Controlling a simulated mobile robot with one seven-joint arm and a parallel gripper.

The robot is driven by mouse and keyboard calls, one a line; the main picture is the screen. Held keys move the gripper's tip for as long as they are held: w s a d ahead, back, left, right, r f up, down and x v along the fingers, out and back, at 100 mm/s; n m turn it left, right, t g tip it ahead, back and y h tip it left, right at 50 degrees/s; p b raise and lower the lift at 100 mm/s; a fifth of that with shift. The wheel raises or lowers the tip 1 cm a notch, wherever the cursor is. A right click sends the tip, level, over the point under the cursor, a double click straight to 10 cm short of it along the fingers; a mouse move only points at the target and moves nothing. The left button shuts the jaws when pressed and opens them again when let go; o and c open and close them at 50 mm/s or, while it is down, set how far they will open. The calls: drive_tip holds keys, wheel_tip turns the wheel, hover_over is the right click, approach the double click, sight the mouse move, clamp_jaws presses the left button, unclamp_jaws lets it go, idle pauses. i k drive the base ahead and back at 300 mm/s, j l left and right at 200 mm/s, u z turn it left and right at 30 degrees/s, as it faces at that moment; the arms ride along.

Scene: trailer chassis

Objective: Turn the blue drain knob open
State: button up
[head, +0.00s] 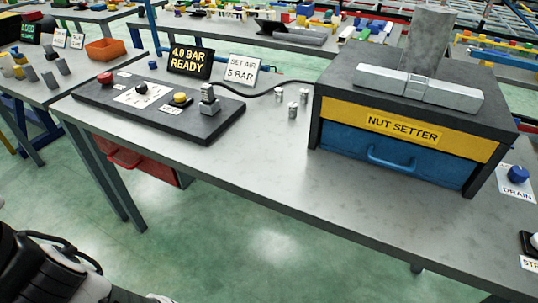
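The blue drain knob (517,174) sits at the right edge of the head view, on a white plate labelled DRAIN (517,196). It stands on the grey workbench, right of the nut setter box. Which way the knob is turned is too small to tell. A dark part of my own body shows at the lower left, far from the knob. My gripper's fingers do not show.
The nut setter box (408,128), with a blue drawer front, stands between the bench middle and the knob. A black control panel (165,105) lies at the left. The bench's front middle (265,160) is clear. A partly cut-off switch (530,243) is below the knob.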

sight(516, 173)
drive_tip(key=z, duration=1.55)
drive_tip(key=i+l, duration=0.1)
drive_tip(key=l, duration=0.4)
drive_tip(key=i+l, duration=0.15)
drive_tip(key=l, duration=0.35)
drive_tip(key=i+l, duration=0.1)
drive_tip(key=l, duration=0.45)
